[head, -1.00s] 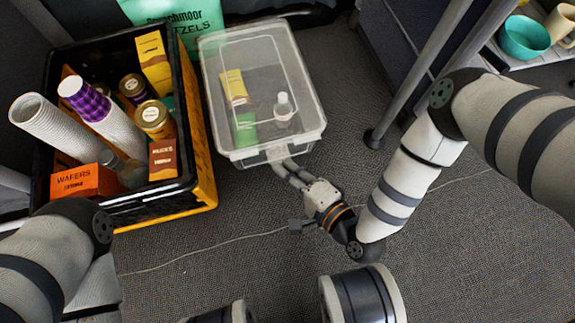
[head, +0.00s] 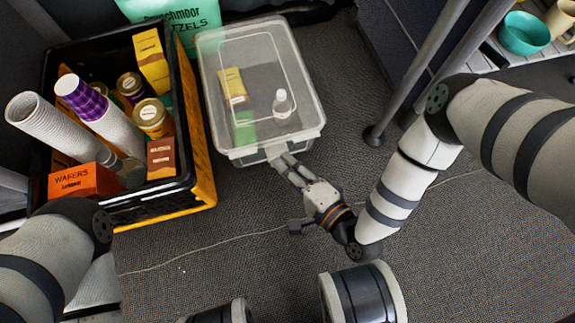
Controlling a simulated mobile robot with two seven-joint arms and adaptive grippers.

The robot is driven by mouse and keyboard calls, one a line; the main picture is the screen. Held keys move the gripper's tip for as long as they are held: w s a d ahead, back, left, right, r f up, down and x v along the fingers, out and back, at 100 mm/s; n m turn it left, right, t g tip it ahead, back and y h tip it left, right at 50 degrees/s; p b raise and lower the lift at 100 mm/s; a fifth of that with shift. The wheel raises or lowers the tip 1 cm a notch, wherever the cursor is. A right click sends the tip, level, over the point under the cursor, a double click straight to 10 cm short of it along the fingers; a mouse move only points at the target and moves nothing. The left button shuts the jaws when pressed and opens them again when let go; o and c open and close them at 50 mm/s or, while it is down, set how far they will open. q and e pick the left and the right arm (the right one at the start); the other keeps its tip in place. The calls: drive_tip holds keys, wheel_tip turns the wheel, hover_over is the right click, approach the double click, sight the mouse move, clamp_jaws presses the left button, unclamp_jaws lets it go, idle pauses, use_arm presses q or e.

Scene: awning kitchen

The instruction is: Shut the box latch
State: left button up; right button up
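A clear plastic box (head: 263,60) with its lid on stands on the floor in the middle. A yellow pack, a green item and a small white-capped bottle show through it. The latch (head: 276,150) is at the box's near edge, partly hidden by my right gripper (head: 283,164). That gripper's fingertips are at the near side of the box, at the latch. I cannot tell how far apart the fingers are or whether they grip anything. My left arm comes in at the lower left, and its gripper is out of view.
A black and yellow crate (head: 200,140) full of groceries stands close to the box's left. A metal post (head: 412,75) stands to the right. Shelf items, including a teal bowl (head: 524,36), are at the upper right. The floor in front is clear apart from a thin cable.

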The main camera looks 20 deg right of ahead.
drive_tip(key=v, duration=1.2)
drive_tip(key=shift+o, duration=0.4)
